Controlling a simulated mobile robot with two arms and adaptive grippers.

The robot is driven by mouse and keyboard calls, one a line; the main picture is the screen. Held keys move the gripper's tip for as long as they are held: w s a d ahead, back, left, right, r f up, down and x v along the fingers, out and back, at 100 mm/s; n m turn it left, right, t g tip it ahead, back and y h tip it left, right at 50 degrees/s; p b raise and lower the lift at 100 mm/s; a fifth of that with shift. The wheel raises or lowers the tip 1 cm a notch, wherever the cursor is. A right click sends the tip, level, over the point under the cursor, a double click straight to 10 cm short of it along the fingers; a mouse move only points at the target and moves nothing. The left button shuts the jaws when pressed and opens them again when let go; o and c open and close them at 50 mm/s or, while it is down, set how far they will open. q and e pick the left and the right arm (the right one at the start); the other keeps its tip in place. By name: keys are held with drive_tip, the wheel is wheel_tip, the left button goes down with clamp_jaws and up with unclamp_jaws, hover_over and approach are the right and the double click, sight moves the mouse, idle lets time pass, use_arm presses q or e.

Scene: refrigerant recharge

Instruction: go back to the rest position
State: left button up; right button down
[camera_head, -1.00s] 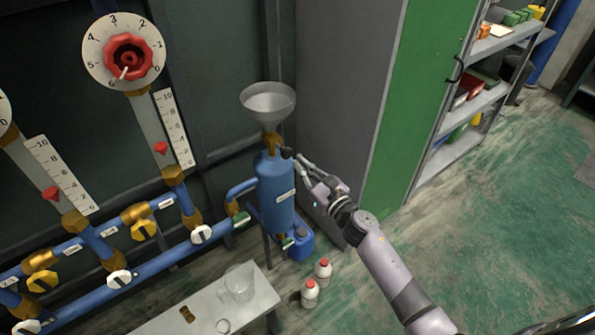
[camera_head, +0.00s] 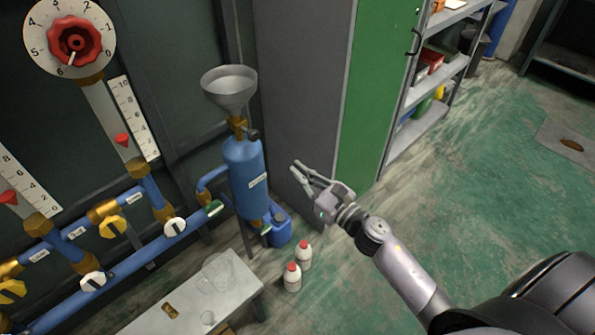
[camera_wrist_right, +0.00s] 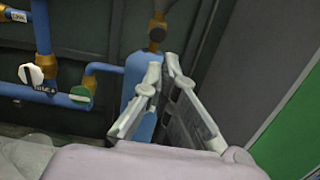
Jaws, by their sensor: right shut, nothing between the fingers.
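My right gripper (camera_head: 299,172) shows in the head view, in front of the grey cabinet side and to the right of the blue tank (camera_head: 246,180). It is shut, with nothing between its fingers, and stands apart from the tank. In the right wrist view the fingertips of my right gripper (camera_wrist_right: 163,68) are close together, with the blue tank (camera_wrist_right: 138,75) behind them. A grey funnel (camera_head: 230,90) sits on top of the tank above a brass valve (camera_head: 237,124). My left gripper is not in view.
Blue pipes with valves and a red-knobbed dial (camera_head: 75,41) line the left wall. A bench (camera_head: 238,287) holds a clear jug. Two white bottles (camera_head: 292,279) and a blue canister (camera_head: 281,231) stand on the floor. A green cabinet door (camera_head: 372,100) and shelves stand behind.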

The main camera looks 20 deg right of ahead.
drive_tip(key=s+d+f+m+g+h+p, duration=0.1)
drive_tip(key=s+f+m+g+h, duration=0.15)
drive_tip(key=s+f+m, duration=0.6)
drive_tip(key=s+d+f+m+g+h+p, duration=0.1)
drive_tip(key=d+f+m+g, duration=0.15)
drive_tip(key=f+m, duration=0.7)
drive_tip(key=s+d+f+m+g+h+p, duration=0.1)
drive_tip(key=s+f+m+g+h, duration=0.2)
drive_tip(key=f, duration=1.2)
drive_tip(key=s+a+f+m+g, duration=0.1)
drive_tip(key=s+f+m+g, duration=0.2)
drive_tip(key=s, duration=0.8)
drive_tip(key=s+a+f+m+g+p, duration=0.1)
drive_tip(key=s+f+m+g, duration=0.1)
drive_tip(key=s+f+m, duration=0.5)
drive_tip(key=s+a+f+m+g, duration=0.1)
drive_tip(key=s+f+m+g, duration=0.2)
drive_tip(key=s, duration=1.2)
drive_tip(key=f+m, duration=0.2)
drive_tip(key=m, duration=0.1)
drive_tip(key=shift+m+g+p, duration=0.3)
drive_tip(key=shift+p, duration=0.1)
drive_tip(key=shift+a, duration=0.1)
